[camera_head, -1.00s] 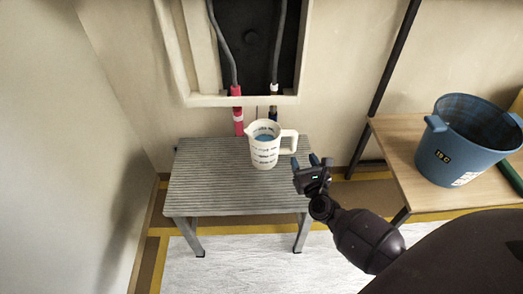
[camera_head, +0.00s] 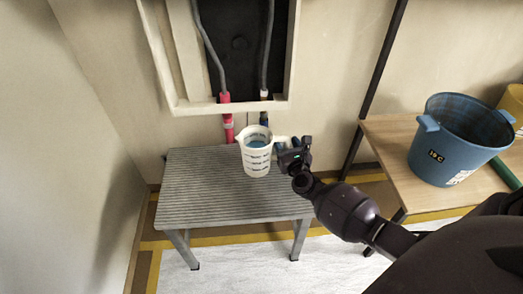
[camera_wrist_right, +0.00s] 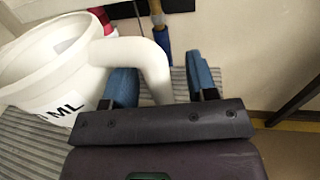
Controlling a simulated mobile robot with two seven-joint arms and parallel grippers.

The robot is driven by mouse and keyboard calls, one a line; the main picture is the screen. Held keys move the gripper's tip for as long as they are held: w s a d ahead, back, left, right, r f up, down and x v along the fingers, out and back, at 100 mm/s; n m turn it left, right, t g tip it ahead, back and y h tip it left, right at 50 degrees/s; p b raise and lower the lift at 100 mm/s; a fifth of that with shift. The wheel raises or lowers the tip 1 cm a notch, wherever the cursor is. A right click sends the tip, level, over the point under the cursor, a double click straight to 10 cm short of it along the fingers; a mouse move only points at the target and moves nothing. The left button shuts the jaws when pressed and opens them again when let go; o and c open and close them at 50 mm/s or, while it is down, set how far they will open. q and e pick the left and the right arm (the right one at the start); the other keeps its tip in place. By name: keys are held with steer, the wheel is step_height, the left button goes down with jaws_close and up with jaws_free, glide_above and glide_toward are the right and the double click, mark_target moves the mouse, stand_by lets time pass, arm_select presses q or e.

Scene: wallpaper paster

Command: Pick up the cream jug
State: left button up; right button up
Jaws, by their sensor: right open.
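The cream jug (camera_head: 256,160), a white measuring jug with dark markings, stands upright on the grey slatted stool (camera_head: 205,195). Its inside looks blue in the head view. My right gripper (camera_head: 282,144) is open at the jug's handle, on the jug's right side. In the wrist view the jug (camera_wrist_right: 45,65) fills the left, and its handle (camera_wrist_right: 152,68) lies between the two blue fingers of my right gripper (camera_wrist_right: 162,82), nearer the left finger. Whether a finger touches it I cannot tell. My left gripper is not in view.
A blue bucket (camera_head: 455,145) stands on a wooden table (camera_head: 390,145) at the right. Behind the stool, a framed wall recess (camera_head: 240,50) holds grey pipes with red and blue ends. A wall closes off the left. The stool's left and front top is clear.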

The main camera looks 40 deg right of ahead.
steer(key=shift+c, duration=0.3)
jaws_close()
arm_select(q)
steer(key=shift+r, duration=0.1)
arm_select(e)
steer(key=shift+r, duration=0.15)
